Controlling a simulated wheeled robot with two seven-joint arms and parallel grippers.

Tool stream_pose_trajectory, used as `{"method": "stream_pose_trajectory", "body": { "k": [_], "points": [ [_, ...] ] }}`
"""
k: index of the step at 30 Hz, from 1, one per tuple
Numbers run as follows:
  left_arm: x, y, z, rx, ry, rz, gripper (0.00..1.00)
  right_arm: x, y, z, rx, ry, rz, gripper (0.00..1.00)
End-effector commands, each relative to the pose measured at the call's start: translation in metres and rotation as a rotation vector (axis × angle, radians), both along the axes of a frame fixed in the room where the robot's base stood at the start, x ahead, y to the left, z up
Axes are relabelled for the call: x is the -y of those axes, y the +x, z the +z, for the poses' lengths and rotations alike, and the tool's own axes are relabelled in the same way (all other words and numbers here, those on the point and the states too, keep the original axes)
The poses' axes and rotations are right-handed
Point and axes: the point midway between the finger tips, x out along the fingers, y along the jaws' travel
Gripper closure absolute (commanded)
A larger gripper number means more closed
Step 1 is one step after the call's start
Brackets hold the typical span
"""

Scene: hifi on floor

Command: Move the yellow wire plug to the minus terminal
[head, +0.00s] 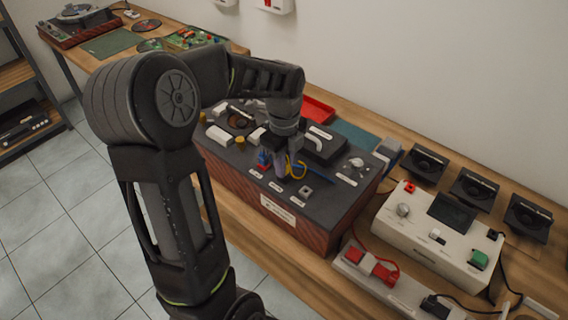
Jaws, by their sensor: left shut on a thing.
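My left gripper (281,170) points down over the dark top of the wood-sided hifi box, near its front edge. It is shut on the yellow wire plug, which is mostly hidden by the fingers. A small blue and red part (263,160) sits just left of the fingers. Small white labels (275,187) lie along the front of the top, too small to read. I cannot tell which terminal is minus. My right gripper is out of view.
The hifi box (228,193) stands on a long wooden bench. A black block (323,148) and a red tray (318,110) are behind the gripper. A cream tester (440,245) with a screen and several black speaker-like units (474,190) stand at right.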

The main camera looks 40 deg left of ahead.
Motion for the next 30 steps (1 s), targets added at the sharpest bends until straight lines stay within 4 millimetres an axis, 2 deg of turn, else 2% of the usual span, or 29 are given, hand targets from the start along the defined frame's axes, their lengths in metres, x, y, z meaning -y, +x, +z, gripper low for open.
{"method": "stream_pose_trajectory", "body": {
  "k": [30],
  "points": [
    [0.0000,0.0000,-0.0098,0.000,0.000,0.000,1.00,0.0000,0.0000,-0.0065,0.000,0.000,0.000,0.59]
  ]
}}
